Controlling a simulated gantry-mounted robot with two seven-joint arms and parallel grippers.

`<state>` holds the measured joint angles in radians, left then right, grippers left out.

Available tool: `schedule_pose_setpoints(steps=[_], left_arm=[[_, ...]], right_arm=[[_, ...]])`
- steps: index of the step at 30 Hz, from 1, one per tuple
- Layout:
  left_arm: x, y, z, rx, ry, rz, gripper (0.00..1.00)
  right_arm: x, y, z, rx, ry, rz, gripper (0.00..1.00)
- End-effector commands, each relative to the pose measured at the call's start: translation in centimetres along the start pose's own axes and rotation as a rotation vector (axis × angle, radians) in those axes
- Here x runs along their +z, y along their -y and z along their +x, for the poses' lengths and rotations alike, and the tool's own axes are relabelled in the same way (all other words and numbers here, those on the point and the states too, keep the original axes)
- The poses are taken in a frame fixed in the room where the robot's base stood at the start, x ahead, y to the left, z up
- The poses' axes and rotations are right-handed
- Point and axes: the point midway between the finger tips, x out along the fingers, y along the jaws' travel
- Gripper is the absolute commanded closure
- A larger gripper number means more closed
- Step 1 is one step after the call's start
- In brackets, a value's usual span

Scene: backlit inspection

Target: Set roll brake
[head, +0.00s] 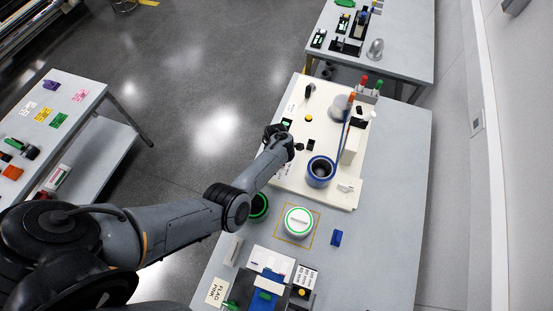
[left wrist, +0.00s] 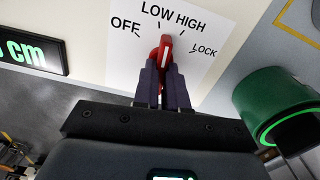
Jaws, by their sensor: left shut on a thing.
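A red brake knob (left wrist: 166,48) with a white pointer line stands on a white dial plate (left wrist: 205,68) marked OFF, LOW, HIGH and LOCK. The pointer line points up and slightly right, between the LOW and HIGH marks. My left gripper (left wrist: 163,76) has its two dark fingers shut on the knob, one on each side. In the head view my left gripper (head: 279,136) is at the left edge of the cream machine panel (head: 318,105), and the knob is hidden there. My right gripper is in neither view.
A display with green "cm" digits (left wrist: 32,51) is left of the dial. A green cylinder (left wrist: 273,104) is to its right. A blue-rimmed cylinder (head: 321,172) stands on the panel. A white, green-ringed roll (head: 298,221) sits inside an orange square.

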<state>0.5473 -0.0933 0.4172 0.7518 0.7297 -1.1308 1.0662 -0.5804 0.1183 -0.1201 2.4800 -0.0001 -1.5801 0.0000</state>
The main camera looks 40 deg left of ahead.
Motion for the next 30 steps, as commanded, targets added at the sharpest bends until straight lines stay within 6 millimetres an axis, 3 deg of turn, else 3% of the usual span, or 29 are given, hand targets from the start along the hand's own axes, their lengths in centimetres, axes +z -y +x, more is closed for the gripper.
schedule_pose_setpoints(steps=[12,29,30], left_arm=[[0.04,0.17,0.08,-0.002,0.001,-0.204,1.00],[0.02,0.17,0.05,0.000,0.000,-0.234,1.00],[0.02,0.17,0.05,0.000,0.000,-0.234,0.85]], right_arm=[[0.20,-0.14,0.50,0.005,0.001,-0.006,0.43],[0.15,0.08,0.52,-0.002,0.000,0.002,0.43],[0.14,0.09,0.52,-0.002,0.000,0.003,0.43]])
